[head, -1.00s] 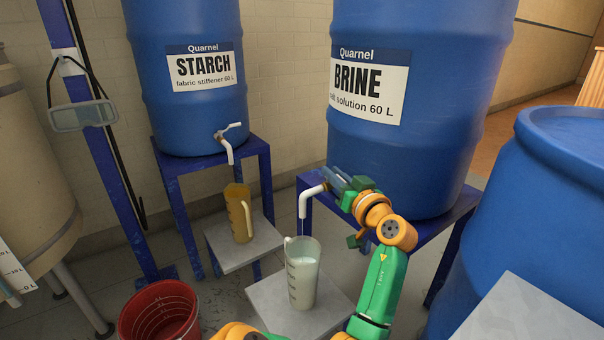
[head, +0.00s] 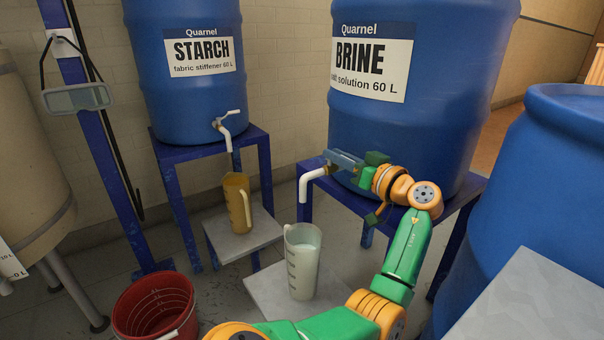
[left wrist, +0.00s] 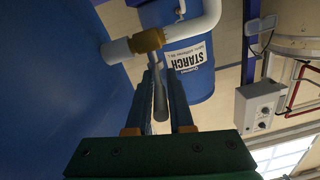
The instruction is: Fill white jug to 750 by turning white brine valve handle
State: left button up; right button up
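The blue brine barrel (head: 420,140) carries a tap whose white spout (head: 306,187) points down above the white jug (head: 303,268). The jug stands upright, holding pale liquid; its scale marks are too small to read. No stream shows below the spout. My left gripper (head: 340,160) is at the tap, to the right of the spout. My right gripper is not in view.
The jug stands on a grey slab (head: 262,290). A yellow jug (head: 238,208) stands on another slab under the starch barrel (head: 185,110). A red bucket (head: 155,308) is at the lower left. A blue barrel (head: 545,190) fills the right side.

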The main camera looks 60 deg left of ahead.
pick_arm(q)
jog(key=o, duration=0.4)
jog(key=shift+f, duration=0.1)
jog(key=shift+c, duration=0.2)
jog(key=v, duration=0.7)
jog(key=shift+b, duration=0.3)
